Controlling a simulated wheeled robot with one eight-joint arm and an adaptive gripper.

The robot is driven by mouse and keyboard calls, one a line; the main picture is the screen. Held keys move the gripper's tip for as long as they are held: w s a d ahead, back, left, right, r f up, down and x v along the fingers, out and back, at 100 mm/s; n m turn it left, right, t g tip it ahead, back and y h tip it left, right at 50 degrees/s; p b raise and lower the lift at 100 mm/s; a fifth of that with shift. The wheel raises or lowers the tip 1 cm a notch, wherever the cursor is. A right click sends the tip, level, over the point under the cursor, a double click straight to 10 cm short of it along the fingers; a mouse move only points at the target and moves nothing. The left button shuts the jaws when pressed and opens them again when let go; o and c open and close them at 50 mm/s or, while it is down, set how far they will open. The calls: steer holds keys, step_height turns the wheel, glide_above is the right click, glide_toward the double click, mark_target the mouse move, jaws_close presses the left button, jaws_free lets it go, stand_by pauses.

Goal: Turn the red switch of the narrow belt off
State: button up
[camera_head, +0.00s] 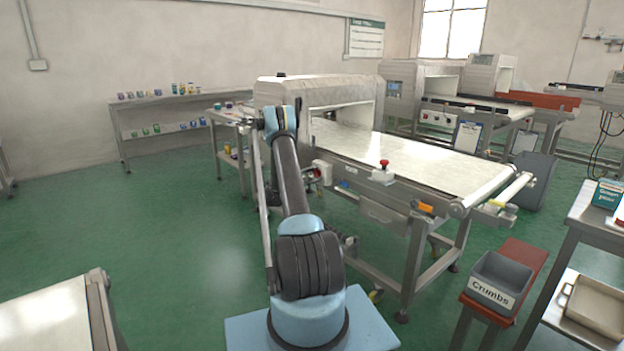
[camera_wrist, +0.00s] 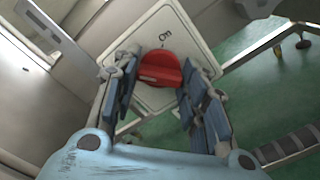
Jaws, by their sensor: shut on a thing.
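The red switch (camera_wrist: 160,70) is a round red knob with a raised grip bar. It sits on a pale square plate (camera_wrist: 190,38) marked "On", with the word above and slightly right of the knob in the wrist view. My gripper (camera_wrist: 158,82) has its blue-padded fingers on both sides of the knob, shut on it. The grip bar lies nearly level in the wrist view; which mark it points to I cannot tell.
A red mushroom button (camera_head: 384,165) stands on the same conveyor's side rail. A grey crumbs bin (camera_head: 500,281) sits on a red-brown stand at the right. A pale belt end (camera_head: 45,322) is at the lower left. Green floor (camera_head: 165,235) is clear to the left.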

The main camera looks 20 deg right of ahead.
steer(key=shift+f+n, duration=0.1)
steer(key=shift+n, duration=0.5)
steer(key=o, duration=1.1)
steer(key=shift+c, duration=0.2)
steer(key=shift+a, duration=0.1)
steer(key=v, duration=1.1)
steer(key=shift+a, duration=0.4)
steer(key=shift+s, duration=0.1)
